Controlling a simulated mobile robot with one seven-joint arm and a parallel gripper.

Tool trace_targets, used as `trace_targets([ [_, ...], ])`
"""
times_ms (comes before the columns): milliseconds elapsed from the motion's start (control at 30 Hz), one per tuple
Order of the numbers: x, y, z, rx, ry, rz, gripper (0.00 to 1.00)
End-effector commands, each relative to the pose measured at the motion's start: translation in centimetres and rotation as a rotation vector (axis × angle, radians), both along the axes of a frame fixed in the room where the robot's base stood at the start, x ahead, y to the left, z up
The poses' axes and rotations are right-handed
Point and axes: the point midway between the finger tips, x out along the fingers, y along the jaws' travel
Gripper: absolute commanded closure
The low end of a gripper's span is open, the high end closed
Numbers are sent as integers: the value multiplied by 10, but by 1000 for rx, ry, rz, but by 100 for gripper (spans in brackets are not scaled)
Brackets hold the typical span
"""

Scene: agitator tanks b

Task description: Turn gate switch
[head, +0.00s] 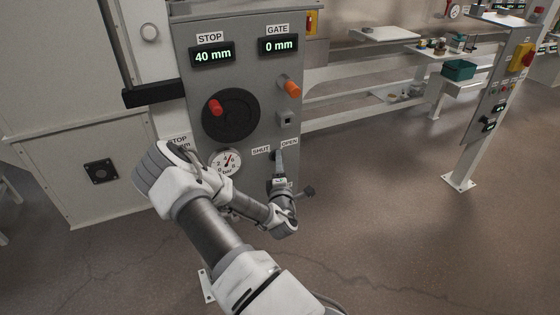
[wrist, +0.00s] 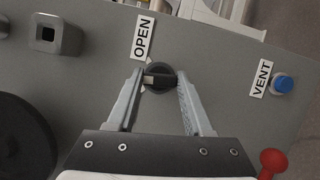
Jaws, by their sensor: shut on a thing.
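The gate switch is a dark round knob (wrist: 161,75) with a raised grip bar, on the grey panel (head: 181,46) in the wrist view. It sits just below the OPEN label (wrist: 143,37). My gripper (wrist: 158,79) is shut on the switch, one finger on each side of the bar. In the head view my gripper (head: 279,158) reaches the panel between the SHUT label (head: 261,150) and the OPEN label (head: 290,143), mostly hiding the switch. The GATE display (head: 278,45) reads 0 mm.
The STOP display (head: 212,55) reads 40 mm. A black handwheel with a red knob (head: 215,107), an orange knob (head: 292,89) and a gauge (head: 224,162) share the panel. The wrist view shows a blue VENT button (wrist: 283,84) and a red knob (wrist: 273,160).

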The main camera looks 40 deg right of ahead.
Motion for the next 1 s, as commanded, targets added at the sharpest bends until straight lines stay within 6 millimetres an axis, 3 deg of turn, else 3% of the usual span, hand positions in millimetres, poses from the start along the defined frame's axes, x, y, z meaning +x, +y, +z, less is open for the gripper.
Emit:
trace_targets([
  [600,0,-1,5,564,-139,0,100],
  [1000,0,-1,4,826,-201,1,100],
])
